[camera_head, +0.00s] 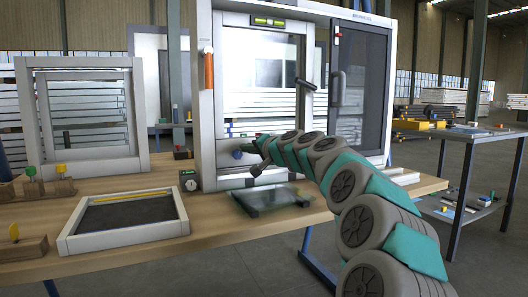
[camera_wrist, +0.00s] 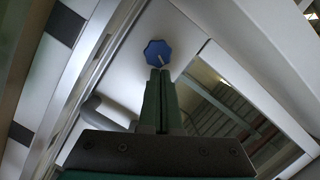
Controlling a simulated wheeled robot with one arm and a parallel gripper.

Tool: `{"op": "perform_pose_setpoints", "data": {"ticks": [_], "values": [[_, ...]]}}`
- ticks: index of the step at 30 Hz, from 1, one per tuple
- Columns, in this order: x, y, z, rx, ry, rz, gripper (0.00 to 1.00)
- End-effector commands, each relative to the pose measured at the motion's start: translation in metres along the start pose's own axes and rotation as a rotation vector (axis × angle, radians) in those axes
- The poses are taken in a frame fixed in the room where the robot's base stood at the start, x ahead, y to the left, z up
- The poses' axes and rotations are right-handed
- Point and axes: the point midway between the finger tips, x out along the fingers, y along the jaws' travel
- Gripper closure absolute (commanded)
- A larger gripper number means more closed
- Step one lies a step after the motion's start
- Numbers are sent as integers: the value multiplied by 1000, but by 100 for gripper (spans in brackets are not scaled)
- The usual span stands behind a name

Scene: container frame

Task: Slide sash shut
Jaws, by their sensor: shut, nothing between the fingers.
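A white window unit (camera_head: 206,121) stands upright on the wooden workbench. Its left part is a clear glazed panel with a dark lever handle (camera_head: 305,84). Its right part is a dark sliding-type sash (camera_head: 363,82) with an upright grey handle (camera_head: 338,88). I cannot tell from the frames which panel slides. A blue knob (camera_head: 238,154) sits low on the left of the unit; it also shows in the wrist view (camera_wrist: 158,53). My gripper (camera_head: 254,158) is at the lower left of the glazed panel, close to the knob. Its narrow fingers (camera_wrist: 160,72) are together and empty; contact with the knob is unclear.
A dark glass pane (camera_head: 270,198) lies on the bench in front of the unit. A white framed tray (camera_head: 125,219) lies at left front. A smaller white window frame (camera_head: 88,118) stands at left. A small dark gauge (camera_head: 188,181) stands between them.

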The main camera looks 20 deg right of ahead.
Motion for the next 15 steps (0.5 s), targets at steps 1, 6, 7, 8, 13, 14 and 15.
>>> {"op": "perform_pose_setpoints", "data": {"ticks": [1,6,7,8,13,14,15], "values": [[1,-3,6,-1,-1,-1,100],[3,-8,14,1,-2,0,100],[4,-9,15,1,-3,0,100],[4,-9,15,1,-3,0,100],[4,-9,15,1,-3,0,100],[4,-9,15,1,-3,0,100],[4,-9,15,1,-3,0,100]]}}
